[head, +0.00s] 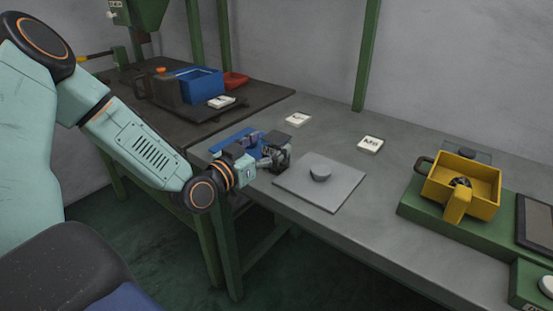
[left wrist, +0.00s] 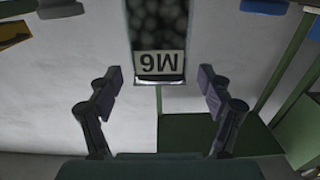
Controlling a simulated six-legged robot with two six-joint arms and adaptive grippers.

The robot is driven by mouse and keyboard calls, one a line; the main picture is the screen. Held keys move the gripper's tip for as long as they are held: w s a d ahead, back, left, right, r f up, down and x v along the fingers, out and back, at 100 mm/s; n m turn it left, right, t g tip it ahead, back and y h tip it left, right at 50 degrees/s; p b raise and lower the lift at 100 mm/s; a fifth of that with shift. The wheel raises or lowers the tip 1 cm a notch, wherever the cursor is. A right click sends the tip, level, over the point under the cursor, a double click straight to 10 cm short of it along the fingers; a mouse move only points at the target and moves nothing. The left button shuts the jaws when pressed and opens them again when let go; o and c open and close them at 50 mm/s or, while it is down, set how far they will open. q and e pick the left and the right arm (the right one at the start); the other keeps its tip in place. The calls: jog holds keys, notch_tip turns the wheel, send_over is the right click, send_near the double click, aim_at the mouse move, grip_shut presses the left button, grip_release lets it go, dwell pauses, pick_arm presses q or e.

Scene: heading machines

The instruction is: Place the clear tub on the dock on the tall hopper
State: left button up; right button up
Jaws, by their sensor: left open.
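My left gripper (head: 275,157) is over the grey bench, beside a blue part (head: 236,141) and a small dark grey thing (head: 270,137). In the left wrist view its jaws (left wrist: 159,82) are open and empty. Beyond them, centred between the fingers, is a narrow container of dark round pieces (left wrist: 158,28) with an upside-down M6 label (left wrist: 159,64). This may be the clear tub; its walls are hard to make out. A green hopper-like body (head: 140,16) is cut off at the top left. I cannot identify the dock. My right gripper is not in view.
A grey plate with a round knob (head: 345,186) lies right of the gripper. A yellow box (head: 483,184) is on a green base at right. A blue bin (head: 202,85) stands on the dark bench. The bench middle has free room.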

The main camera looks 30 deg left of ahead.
aim_at(277, 137)
pick_arm(q)
jog(key=shift+w+d+b, duration=0.15)
jog(key=shift+w+b, duration=0.15)
jog(key=shift+w, duration=0.15)
jog(key=shift+w+f+b, duration=0.2)
jog(key=shift+w+b, duration=0.1)
jog(key=shift+w, duration=1.05)
jog(key=shift+s+r, duration=0.2)
jog(key=shift+s, duration=0.1)
jog(key=shift+c, duration=0.7)
jog(key=shift+w+f, duration=0.15)
jog(key=shift+w, duration=0.1)
jog(key=c, duration=0.4)
jog(key=shift+s, duration=0.2)
jog(key=c, duration=0.5)
jog(key=shift+w, duration=0.15)
jog(key=c, duration=0.4)
grip_shut()
